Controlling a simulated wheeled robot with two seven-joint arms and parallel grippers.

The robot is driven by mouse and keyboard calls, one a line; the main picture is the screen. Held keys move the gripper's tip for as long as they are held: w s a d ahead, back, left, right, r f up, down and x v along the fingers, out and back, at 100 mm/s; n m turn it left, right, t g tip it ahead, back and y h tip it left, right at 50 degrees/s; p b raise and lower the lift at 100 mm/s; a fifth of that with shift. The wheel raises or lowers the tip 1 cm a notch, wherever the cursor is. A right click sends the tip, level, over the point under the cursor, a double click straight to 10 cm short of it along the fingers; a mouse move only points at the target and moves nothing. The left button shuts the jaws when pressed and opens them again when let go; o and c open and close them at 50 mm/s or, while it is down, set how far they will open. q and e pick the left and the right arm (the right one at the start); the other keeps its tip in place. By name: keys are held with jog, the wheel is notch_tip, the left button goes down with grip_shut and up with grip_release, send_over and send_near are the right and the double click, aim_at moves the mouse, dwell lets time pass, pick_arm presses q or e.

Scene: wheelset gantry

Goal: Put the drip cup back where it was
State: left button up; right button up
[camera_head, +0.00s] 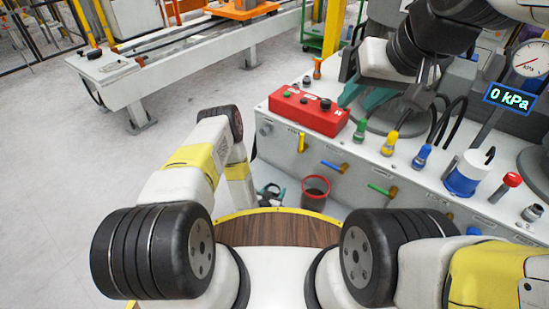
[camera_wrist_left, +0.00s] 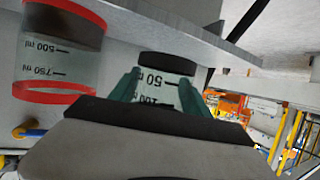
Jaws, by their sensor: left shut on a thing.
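The drip cup is a small clear cup with black marks such as 50 and a dark end (camera_wrist_left: 168,88). In the left wrist view it sits between the teal fingers of my left gripper (camera_wrist_left: 168,95), which is shut on it. In the head view my left gripper (camera_head: 270,192) is low in front of the bench, left of a red-rimmed container (camera_head: 315,192) with dark contents. That container, marked 500 ml and 750 ml, also shows beside the cup in the left wrist view (camera_wrist_left: 58,52). My right gripper (camera_head: 364,101) is above the bench top, its teal fingers apart.
The grey bench (camera_head: 335,160) carries a red button box (camera_head: 308,109), coloured valves, hoses, a blue-and-white pot (camera_head: 467,174) and a gauge (camera_head: 530,60) reading 0 kPa. Coloured handles stick out of its front. The floor on the left (camera_head: 90,180) is clear.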

pick_arm(q)
send_over(276, 181)
jog(key=shift+s+f, duration=0.15)
jog(key=shift+f, duration=0.4)
jog(key=shift+w+f, duration=0.15)
jog(key=shift+f, duration=0.75)
jog(key=shift+w+f, duration=0.1)
jog(key=shift+f, duration=0.75)
jog(key=shift+f, duration=0.15)
jog(key=o, duration=1.5)
